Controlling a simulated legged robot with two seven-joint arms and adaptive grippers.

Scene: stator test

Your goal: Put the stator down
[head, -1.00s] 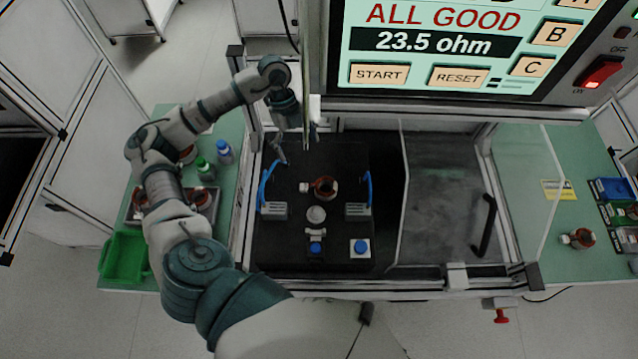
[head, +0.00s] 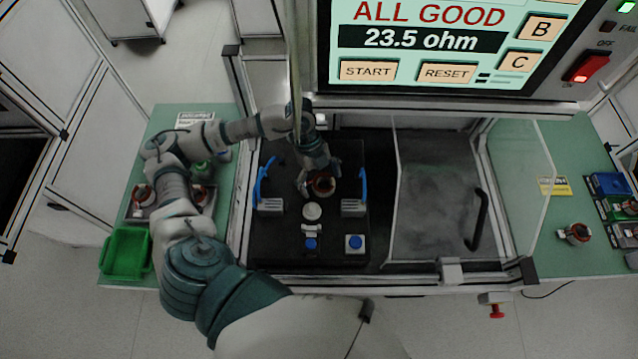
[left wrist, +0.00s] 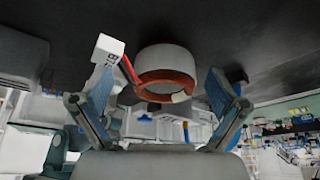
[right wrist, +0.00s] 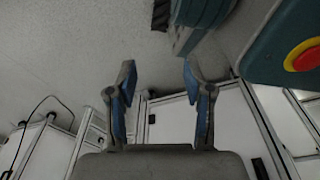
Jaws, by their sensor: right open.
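A stator (head: 322,186), a ring with copper-brown windings, stands on the black test plate (head: 285,225) inside the test station. In the left wrist view the stator (left wrist: 166,72) shows a pale outer ring, a copper rim and a red lead to a white connector (left wrist: 108,48). My left gripper (head: 318,178) is over the stator in the head view. Its fingers are spread on either side of the ring, with gaps visible, and hold nothing. My right gripper (right wrist: 158,85) is open and empty above the floor, outside the head view.
Blue-armed clamps (head: 270,205) flank the stator, with blue buttons (head: 354,242) in front. A screen (head: 435,45) reads ALL GOOD, 23.5 ohm. A clear door (head: 430,190) stands to the right. More stators lie on the left bench and right bench (head: 574,234). A green bin (head: 125,252) is at left.

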